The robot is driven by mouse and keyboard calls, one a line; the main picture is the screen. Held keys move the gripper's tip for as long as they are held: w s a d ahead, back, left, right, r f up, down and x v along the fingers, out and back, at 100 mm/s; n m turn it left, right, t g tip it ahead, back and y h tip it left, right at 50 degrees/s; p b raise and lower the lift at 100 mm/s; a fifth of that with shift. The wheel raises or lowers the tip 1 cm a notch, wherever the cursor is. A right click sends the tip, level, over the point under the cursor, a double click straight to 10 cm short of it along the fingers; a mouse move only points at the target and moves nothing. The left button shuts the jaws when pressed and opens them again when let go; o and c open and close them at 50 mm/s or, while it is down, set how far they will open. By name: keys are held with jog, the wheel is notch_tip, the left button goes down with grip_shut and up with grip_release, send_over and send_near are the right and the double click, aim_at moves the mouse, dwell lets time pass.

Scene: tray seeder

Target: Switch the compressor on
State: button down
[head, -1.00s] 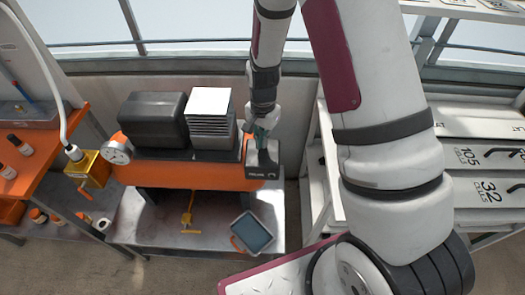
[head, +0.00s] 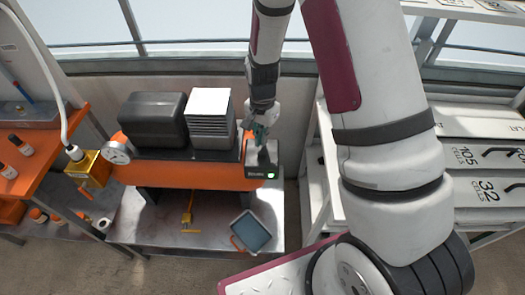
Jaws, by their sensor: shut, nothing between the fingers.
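The compressor (head: 215,173) is an orange tank with a dark top plate, on a metal bench at the left. A black motor cover (head: 152,113) and a finned grey block (head: 212,142) sit on it. At its right end is a dark grey switch box (head: 262,172) with a small green light lit on its front. My gripper (head: 262,138) is shut and empty at the top of the switch box. A small dark lever shows just below the fingertips. I cannot tell whether the fingers touch it.
A pressure gauge (head: 118,152) and a yellow valve block (head: 88,167) are at the compressor's left end. A rack with numbered plates (head: 478,190) stands at the right, beyond my arm.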

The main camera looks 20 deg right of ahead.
jog(key=shift+r+p, duration=0.8)
jog(key=shift+r, duration=1.75)
notch_tip(320, 180, up, 11)
jog(key=n+t, duration=0.1)
jog(key=n, duration=0.1)
send_over(262, 147)
jog(key=s, duration=0.2)
jog(key=s+r+n+t, duration=0.25)
jog(key=s+r, duration=0.35)
jog(key=r, duration=0.5)
jog(key=s+r+n+t, duration=0.1)
jog(key=s+r+n, duration=0.2)
jog(key=s, duration=0.5)
jog(key=s+r+n+t, duration=0.1)
jog(key=s+r+n, duration=0.2)
jog(key=s+r, duration=0.2)
jog(key=s, duration=0.2)
jog(key=shift+s+b, duration=0.3)
jog(key=shift+s, duration=0.05)
